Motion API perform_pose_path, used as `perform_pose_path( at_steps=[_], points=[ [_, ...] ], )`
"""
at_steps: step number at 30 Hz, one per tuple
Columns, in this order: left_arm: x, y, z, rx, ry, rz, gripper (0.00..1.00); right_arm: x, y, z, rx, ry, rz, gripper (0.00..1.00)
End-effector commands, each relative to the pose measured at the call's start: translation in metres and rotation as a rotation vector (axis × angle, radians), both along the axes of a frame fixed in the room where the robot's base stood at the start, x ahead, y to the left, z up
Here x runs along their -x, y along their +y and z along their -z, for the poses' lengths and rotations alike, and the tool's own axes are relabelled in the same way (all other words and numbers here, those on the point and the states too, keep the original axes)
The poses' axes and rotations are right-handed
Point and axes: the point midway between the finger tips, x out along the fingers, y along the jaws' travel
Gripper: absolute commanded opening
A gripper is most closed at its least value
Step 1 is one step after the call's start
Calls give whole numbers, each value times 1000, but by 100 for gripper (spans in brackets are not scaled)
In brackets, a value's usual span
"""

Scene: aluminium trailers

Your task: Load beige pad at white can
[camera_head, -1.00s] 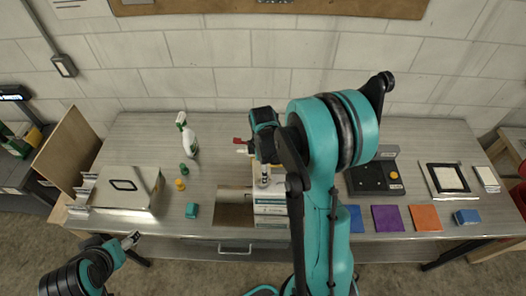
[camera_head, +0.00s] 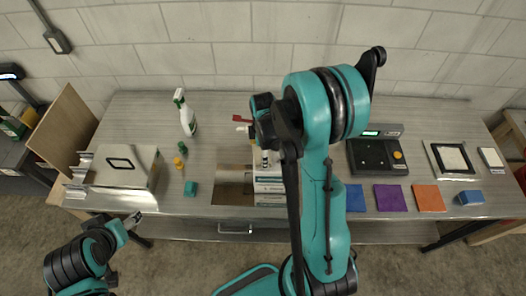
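I cannot make out a beige pad for certain; a cream square (camera_head: 452,158) in a black frame lies at the table's right. I cannot identify a white can; a small white piece (camera_head: 243,129) beside a red one shows left of my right arm. My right arm crosses the middle of the table. Its gripper (camera_head: 265,160) points down above the stack of books, partly hidden by the arm; its opening and any load are unclear. My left gripper (camera_head: 133,220) is off the table's front left edge, too small to judge.
Blue (camera_head: 355,198), purple (camera_head: 391,198) and orange (camera_head: 429,198) squares lie at the front right. A black scale (camera_head: 376,157) stands behind them. A book stack (camera_head: 269,186) is central. A spray bottle (camera_head: 186,113) and metal case (camera_head: 122,166) stand left.

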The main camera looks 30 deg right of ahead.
Motion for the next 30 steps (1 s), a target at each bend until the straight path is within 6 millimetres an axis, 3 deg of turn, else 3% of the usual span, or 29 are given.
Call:
perform_pose_path(
  at_steps=[30],
  points=[
    [0, 0, 5, 0, 0, 0, 66, 0, 0, 5, 0, 0, 0, 58]
  ],
)
